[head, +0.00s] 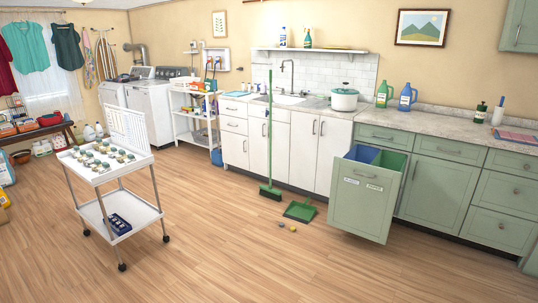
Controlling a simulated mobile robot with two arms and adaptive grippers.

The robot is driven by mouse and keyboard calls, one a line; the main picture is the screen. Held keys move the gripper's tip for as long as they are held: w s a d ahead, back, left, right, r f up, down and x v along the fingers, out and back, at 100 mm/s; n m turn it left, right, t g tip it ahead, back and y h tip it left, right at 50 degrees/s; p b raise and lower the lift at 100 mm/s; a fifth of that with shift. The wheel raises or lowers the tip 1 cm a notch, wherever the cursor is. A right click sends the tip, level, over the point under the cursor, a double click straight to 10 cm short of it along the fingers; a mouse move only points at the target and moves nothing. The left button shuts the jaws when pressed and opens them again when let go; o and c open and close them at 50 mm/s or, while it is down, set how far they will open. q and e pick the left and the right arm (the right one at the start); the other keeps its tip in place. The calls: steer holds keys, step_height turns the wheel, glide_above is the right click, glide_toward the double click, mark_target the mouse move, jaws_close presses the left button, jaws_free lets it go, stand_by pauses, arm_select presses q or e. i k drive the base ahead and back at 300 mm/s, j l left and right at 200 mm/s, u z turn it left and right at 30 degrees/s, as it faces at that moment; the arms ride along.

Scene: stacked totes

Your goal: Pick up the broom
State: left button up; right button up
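The broom (269,140) is green, with a long thin handle and a dark-bristled head (270,192) on the wooden floor. It stands upright in front of the white lower cabinets, its handle rising past the counter edge and sink. A green dustpan (300,211) lies on the floor just right of the broom head. Neither of my grippers is in the head view, and nothing visible touches the broom.
A white wheeled cart (108,172) with small items stands at the left. A green pull-out bin drawer (360,198) juts into the floor right of the dustpan. Small round objects (281,224) lie near the dustpan. The floor (225,245) in front is clear.

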mark_target(266, 191)
steer(key=i, duration=2.7)
